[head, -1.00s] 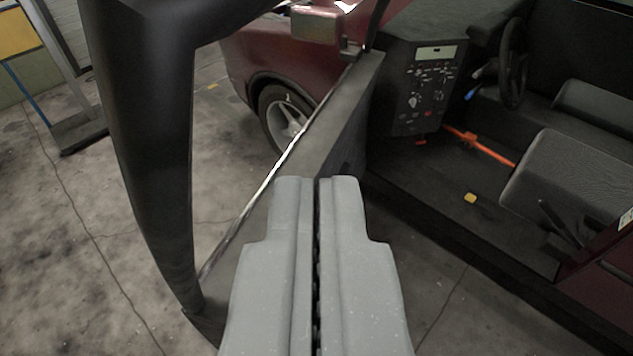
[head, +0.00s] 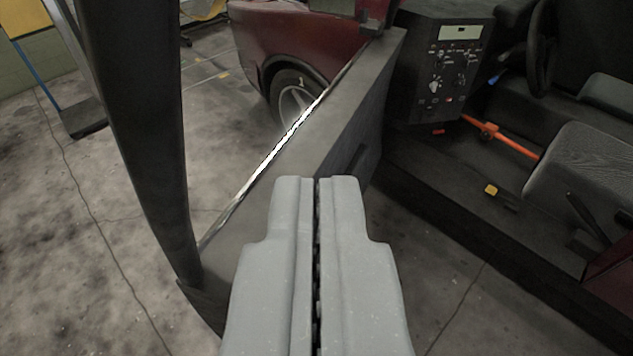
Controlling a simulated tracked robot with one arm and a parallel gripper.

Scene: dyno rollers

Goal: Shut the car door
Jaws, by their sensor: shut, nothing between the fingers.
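The car door (head: 330,135) stands open, swung out from the dark red car body (head: 300,40). Its black window frame (head: 130,130) rises at the left, and a bright strip runs along its window sill. My gripper (head: 317,180) is shut and empty. Its tips overlap the door's inner panel in the picture; I cannot tell whether they touch it. The lower part of the door is hidden behind my gripper. The open doorway with the dark sill (head: 480,230) lies to the right.
Inside the car are a dashboard console (head: 445,65), a steering wheel (head: 540,50), a grey seat (head: 585,170) and an orange bar (head: 515,142). A stand (head: 82,117) is at far left. Concrete floor (head: 60,250) is clear at the left.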

